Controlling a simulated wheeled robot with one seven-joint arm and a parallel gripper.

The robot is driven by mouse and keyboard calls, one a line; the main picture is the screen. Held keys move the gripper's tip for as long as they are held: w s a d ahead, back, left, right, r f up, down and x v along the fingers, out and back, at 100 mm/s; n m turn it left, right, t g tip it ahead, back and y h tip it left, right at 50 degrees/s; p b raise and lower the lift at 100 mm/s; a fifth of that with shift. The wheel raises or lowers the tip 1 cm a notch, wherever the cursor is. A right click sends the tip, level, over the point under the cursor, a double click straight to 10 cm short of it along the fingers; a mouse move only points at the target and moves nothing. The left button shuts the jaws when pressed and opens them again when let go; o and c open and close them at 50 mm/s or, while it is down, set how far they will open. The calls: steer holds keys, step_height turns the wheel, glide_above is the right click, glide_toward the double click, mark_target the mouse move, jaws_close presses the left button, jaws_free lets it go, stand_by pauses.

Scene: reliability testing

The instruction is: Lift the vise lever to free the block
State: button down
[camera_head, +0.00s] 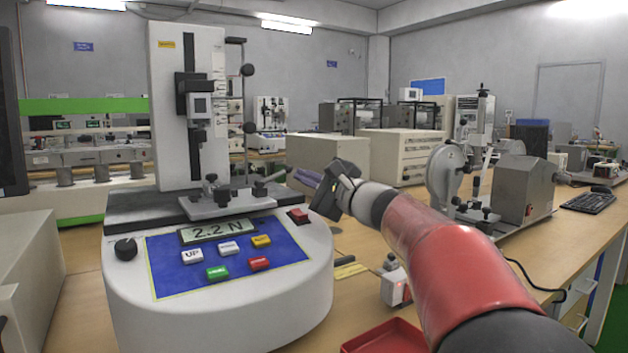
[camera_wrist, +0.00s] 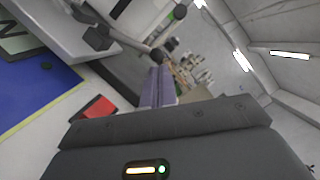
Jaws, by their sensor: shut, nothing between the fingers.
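The grey vise (camera_head: 225,198) sits on the plate of the white force tester, left of centre in the head view. Its lever (camera_head: 264,182) sticks out to the right and slants slightly up. In the wrist view the lever (camera_wrist: 128,41) ends in a round knob close to the fingertips. My gripper (camera_head: 294,174) has purple fingers, shut and empty, at the right of the lever's end. The fingers also show in the wrist view (camera_wrist: 158,72), with their tips just below the knob. I cannot tell if they touch it. I cannot make out the block in the jaws.
The tester's base (camera_head: 215,325) carries a blue panel reading 2.2 N, coloured buttons and a red switch (camera_head: 298,215) below my gripper. Its column (camera_head: 168,110) rises behind the vise. A red tray (camera_head: 385,338) and small white device (camera_head: 396,285) are near my arm. Another machine (camera_head: 524,190) stands right.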

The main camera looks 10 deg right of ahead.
steer(key=shift+r, duration=0.1)
stand_by(0.3)
steer(key=shift+r+n, duration=0.2)
steer(key=shift+n, duration=0.3)
